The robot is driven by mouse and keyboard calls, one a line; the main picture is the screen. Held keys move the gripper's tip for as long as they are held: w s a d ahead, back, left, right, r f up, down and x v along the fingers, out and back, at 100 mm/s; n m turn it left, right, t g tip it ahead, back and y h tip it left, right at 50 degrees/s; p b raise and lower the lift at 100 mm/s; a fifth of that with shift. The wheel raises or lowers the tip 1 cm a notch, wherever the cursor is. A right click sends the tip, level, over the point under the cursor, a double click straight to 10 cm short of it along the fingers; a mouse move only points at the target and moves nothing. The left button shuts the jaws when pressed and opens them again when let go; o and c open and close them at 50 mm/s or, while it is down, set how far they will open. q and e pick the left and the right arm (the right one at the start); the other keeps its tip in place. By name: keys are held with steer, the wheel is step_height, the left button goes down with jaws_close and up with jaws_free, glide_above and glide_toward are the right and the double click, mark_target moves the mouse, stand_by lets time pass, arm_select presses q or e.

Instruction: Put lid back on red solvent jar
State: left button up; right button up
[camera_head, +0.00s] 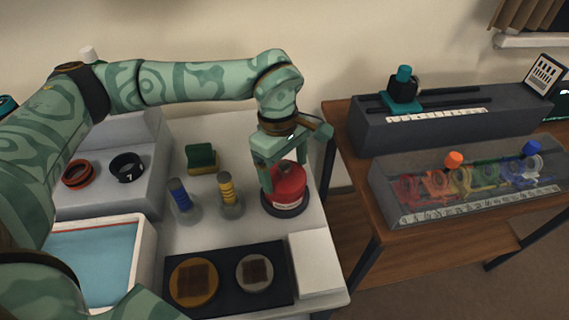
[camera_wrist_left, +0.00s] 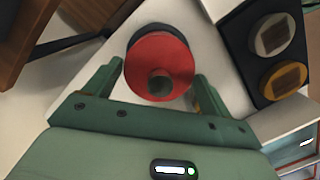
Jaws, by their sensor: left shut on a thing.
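The red solvent jar (camera_head: 288,198) stands upright in a dark round base near the right edge of the white bench, a pale label on its front. My left gripper (camera_head: 284,185) points down over it, one finger on each side of its red top. The lid lines up with the jar below. I cannot tell whether they touch. My right gripper is out of view.
Blue-banded (camera_head: 182,200) and yellow-banded (camera_head: 229,194) bottles stand left of the jar, a green sponge-like block (camera_head: 201,158) behind them. In front lie a black tray (camera_head: 223,300) with two round pieces and a white block (camera_head: 316,262). A wooden table (camera_head: 352,185) stands at right.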

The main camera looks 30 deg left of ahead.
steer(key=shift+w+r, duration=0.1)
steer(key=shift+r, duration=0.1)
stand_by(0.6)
arm_select(q)
steer(key=o, duration=0.9)
steer(key=shift+c, duration=0.2)
steer(key=shift+r+p, duration=3.05)
steer(key=shift+r, duration=0.5)
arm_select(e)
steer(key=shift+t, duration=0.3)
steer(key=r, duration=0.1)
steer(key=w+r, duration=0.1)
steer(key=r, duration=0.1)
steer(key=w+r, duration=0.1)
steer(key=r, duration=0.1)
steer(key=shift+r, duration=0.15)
